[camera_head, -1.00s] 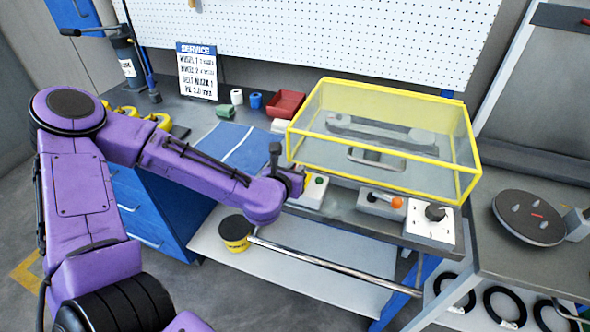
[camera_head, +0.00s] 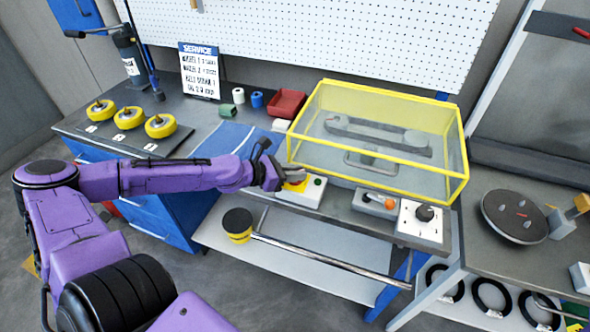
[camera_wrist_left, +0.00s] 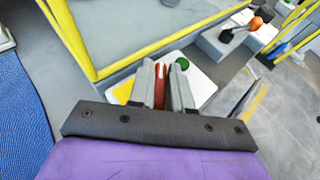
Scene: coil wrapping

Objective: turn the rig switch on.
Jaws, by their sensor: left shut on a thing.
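A white switch box (camera_head: 303,194) with a green button (camera_head: 318,181) and a yellow patch sits at the bench's front edge, before the yellow-framed clear guard (camera_head: 375,150). In the left wrist view the white box (camera_wrist_left: 202,85) shows with its green button (camera_wrist_left: 182,64) and a red switch handle (camera_wrist_left: 160,84). My left gripper (camera_head: 283,178) is at the box's left side. In the left wrist view its fingers (camera_wrist_left: 164,86) are shut on the red handle, which is partly hidden between them. My right gripper is not in view.
A grey box with an orange-tipped lever (camera_head: 390,199) and a white panel with a black knob (camera_head: 424,213) stand to the right. The guard's yellow frame is close beside my left gripper. Yellow rollers (camera_head: 129,118) stand at the left.

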